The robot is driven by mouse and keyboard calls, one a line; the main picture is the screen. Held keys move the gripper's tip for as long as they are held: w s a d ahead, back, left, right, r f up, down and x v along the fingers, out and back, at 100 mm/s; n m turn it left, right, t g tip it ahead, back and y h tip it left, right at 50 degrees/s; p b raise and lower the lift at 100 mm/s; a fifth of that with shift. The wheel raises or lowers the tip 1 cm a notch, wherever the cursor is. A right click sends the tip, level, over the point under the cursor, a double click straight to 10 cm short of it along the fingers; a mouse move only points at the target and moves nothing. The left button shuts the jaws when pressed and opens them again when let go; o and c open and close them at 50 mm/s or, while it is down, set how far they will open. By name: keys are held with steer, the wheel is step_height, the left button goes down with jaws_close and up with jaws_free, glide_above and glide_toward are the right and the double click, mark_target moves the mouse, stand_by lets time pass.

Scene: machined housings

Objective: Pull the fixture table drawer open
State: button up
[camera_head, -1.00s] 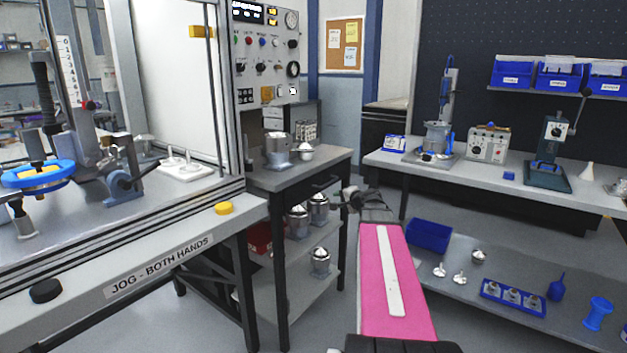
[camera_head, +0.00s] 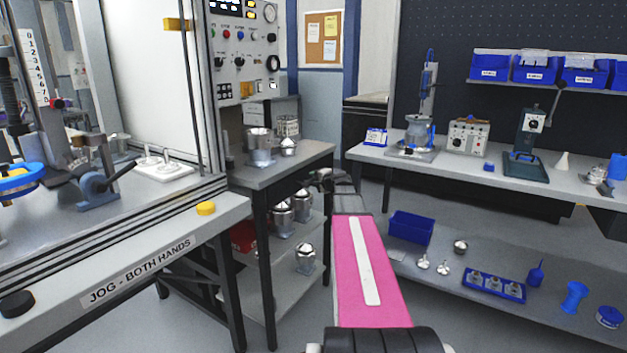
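The fixture table (camera_head: 318,152) is a small grey table with dark legs, left of the middle in the head view. Its drawer front (camera_head: 284,186) is the dark panel under the top and looks closed. My gripper (camera_head: 318,182) is small in the view, at the end of my arm, right up by the right part of the drawer front. It covers the drawer's handle area, so I cannot tell whether it touches the handle. Its fingers are too small and dark to show whether they are open or shut.
Metal fixtures (camera_head: 260,150) stand on the table top, and housings (camera_head: 304,258) are on its lower shelves. A press bench with a yellow button (camera_head: 206,208) stands close on the left. A long workbench (camera_head: 450,167) runs along the right; floor shows between.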

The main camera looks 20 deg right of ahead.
steer(key=shift+w+a+f, duration=0.1)
steer(key=shift+w+a, duration=0.1)
steer(key=shift+w, duration=0.4)
jaws_close()
steer(key=shift+s, duration=0.1)
steer(key=s+d, duration=1.6)
steer(key=s, duration=0.4)
steer(key=shift+s, duration=0.2)
jaws_free()
steer(key=shift+s, duration=0.1)
